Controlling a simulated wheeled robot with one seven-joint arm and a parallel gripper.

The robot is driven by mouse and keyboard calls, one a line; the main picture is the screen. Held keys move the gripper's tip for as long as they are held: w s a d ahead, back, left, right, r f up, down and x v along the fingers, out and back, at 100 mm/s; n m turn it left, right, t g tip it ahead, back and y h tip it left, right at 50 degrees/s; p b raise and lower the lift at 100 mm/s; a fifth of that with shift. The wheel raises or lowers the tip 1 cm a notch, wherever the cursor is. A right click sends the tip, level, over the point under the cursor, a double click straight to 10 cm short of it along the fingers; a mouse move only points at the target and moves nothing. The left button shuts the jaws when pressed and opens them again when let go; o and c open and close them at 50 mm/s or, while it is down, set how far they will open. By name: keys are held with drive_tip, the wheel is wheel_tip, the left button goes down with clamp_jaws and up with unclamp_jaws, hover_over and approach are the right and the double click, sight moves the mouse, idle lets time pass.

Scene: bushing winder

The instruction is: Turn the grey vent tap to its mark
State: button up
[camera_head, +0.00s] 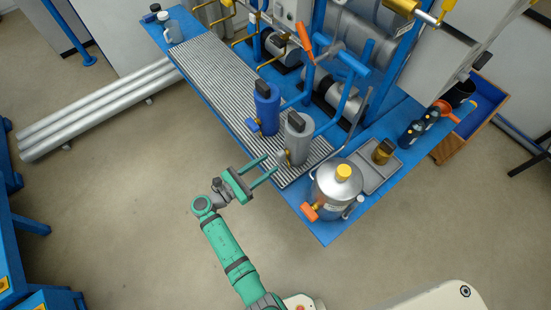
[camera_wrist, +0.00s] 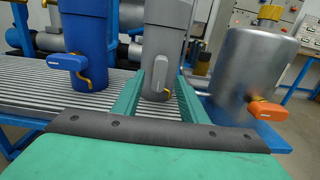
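The grey vent tap (camera_wrist: 157,80) is a small grey lever low on the front of a grey canister (camera_wrist: 168,28), with a little brass beside it. In the wrist view the lever hangs roughly downward. The grey canister (camera_head: 298,137) also shows in the head view, at the front of the ribbed rack. My gripper (camera_wrist: 160,88) is open, its two green fingers to the left and right of the tap. No grip on the lever shows. In the head view my gripper (camera_head: 269,164) points at the canister's front. I cannot make out the mark.
A blue canister (camera_head: 266,108) with a blue tap (camera_wrist: 67,62) stands to the left. A steel pot (camera_head: 335,188) with an orange tap (camera_wrist: 268,111) stands close on the right. The ribbed rack (camera_head: 213,80) lies beneath the canisters. Blue pipes rise behind; the floor in front is clear.

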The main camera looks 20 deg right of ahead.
sight(278, 158)
drive_tip(key=shift+x, duration=2.45)
clamp_jaws()
